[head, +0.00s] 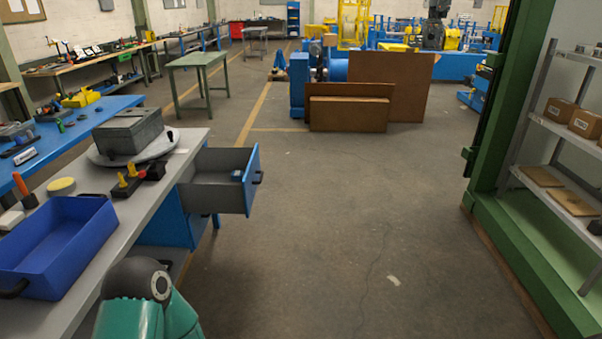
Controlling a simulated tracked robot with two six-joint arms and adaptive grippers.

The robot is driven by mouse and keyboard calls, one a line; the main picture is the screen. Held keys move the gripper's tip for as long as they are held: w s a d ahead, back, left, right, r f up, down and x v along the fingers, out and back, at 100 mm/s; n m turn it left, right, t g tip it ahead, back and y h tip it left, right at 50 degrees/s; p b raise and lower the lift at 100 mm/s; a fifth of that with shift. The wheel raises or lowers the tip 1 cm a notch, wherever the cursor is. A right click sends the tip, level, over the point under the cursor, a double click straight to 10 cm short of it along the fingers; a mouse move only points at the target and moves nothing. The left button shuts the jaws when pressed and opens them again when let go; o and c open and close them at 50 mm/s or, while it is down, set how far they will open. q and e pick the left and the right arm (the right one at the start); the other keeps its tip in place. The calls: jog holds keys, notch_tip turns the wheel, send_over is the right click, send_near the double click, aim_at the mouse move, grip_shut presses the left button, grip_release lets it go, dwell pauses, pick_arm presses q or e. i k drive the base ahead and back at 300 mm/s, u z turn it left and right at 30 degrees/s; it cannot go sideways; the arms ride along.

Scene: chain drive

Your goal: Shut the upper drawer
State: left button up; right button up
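The upper drawer (218,194) sticks out to the right from under the grey-topped workbench (170,185). It is open, with a grey inside, a blue front panel (252,180) and a dark handle (258,177). A small blue item (237,174) shows inside it near the front. Below it is the blue cabinet body of the bench. Part of my arm, teal and dark, shows at the bottom left, well short of the drawer. Neither of my grippers is in view.
On the bench are a blue bin (58,252), a grey metal box (128,131) on a round plate and a dark block with yellow knobs (129,182). The floor (330,230) right of the drawer is clear. A green post and shelf (560,190) stand at right.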

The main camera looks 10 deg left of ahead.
aim_at(206, 186)
jog(key=u, duration=0.15)
jog(key=i, duration=1.15)
jog(key=u, duration=0.65)
jog(key=i, duration=2.25)
jog(key=u, duration=0.2)
